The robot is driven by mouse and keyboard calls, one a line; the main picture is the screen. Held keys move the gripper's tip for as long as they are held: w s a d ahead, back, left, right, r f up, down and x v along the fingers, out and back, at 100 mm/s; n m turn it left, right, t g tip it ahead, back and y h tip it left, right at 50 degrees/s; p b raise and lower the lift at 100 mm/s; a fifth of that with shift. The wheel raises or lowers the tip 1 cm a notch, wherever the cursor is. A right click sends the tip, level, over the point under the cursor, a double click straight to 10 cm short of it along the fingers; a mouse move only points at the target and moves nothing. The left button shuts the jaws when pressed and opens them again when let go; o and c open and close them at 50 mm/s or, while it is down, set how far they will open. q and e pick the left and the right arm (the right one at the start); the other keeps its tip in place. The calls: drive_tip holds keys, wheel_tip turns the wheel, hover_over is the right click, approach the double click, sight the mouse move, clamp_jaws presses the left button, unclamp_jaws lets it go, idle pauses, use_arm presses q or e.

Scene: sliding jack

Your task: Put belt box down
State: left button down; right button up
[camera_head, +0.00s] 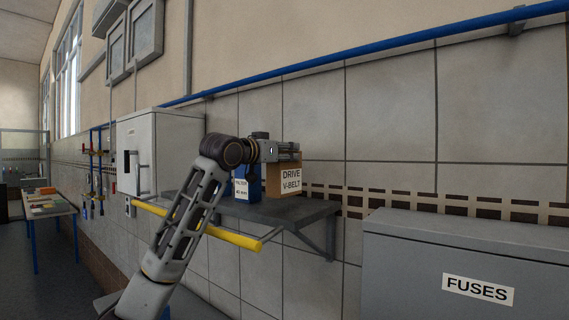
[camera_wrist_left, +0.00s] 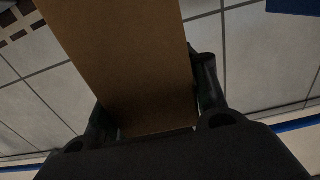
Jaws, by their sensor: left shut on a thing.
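The belt box (camera_head: 289,180) is a brown carton with a white label reading "DRIVE V-BELT". In the head view it is at the grey wall shelf (camera_head: 240,210), toward the shelf's right part; whether its base touches the shelf is hard to tell. My left gripper (camera_head: 287,152) is at the box's top and shut on it. In the left wrist view the brown box (camera_wrist_left: 125,60) fills the space between the two fingers (camera_wrist_left: 155,110). My right gripper is in neither view.
A blue box (camera_head: 248,184) labelled "FILTER" stands on the shelf just left of the belt box. A yellow bar (camera_head: 205,229) runs along the shelf front. A grey cabinet (camera_head: 470,260) marked "FUSES" is at the right. A bench (camera_head: 48,208) stands far left.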

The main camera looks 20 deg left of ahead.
sight(284, 163)
use_arm(q)
drive_tip(key=shift+f, duration=1.5)
drive_tip(key=c, duration=0.8)
unclamp_jaws()
drive_tip(key=shift+v, duration=0.8)
drive_tip(key=shift+b+v, duration=2.05)
drive_tip(key=shift+v, duration=3.2)
